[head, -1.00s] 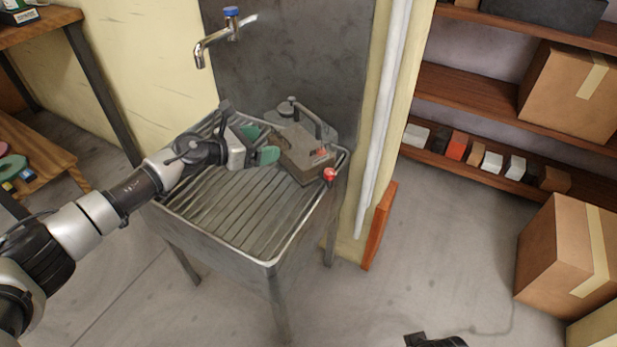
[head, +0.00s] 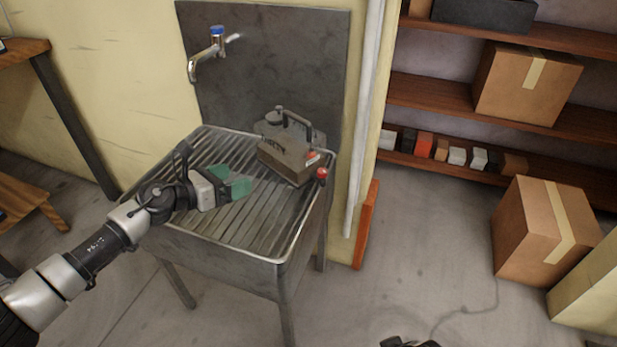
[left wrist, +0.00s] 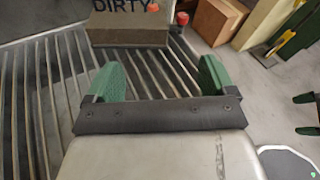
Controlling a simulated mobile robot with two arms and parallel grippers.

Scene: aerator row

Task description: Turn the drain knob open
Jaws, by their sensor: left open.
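A small red knob (head: 322,173) sits at the right rim of the grey metal sink (head: 282,262), beside a grey-brown box-like object. It also shows in the left wrist view (left wrist: 182,18), ahead and right of the fingers. I take it as the drain knob. My left gripper (head: 238,182) is over the slatted sink top, left of the knob and apart from it. Its green fingers are open and empty, also in the left wrist view (left wrist: 156,80). Dark parts at the bottom of the head view may belong to my right arm; its jaws are unclear.
A tap (head: 207,55) juts from the wall above. An orange board (head: 366,225) leans right of the sink. Cardboard boxes (head: 545,230) and shelves are farther right.

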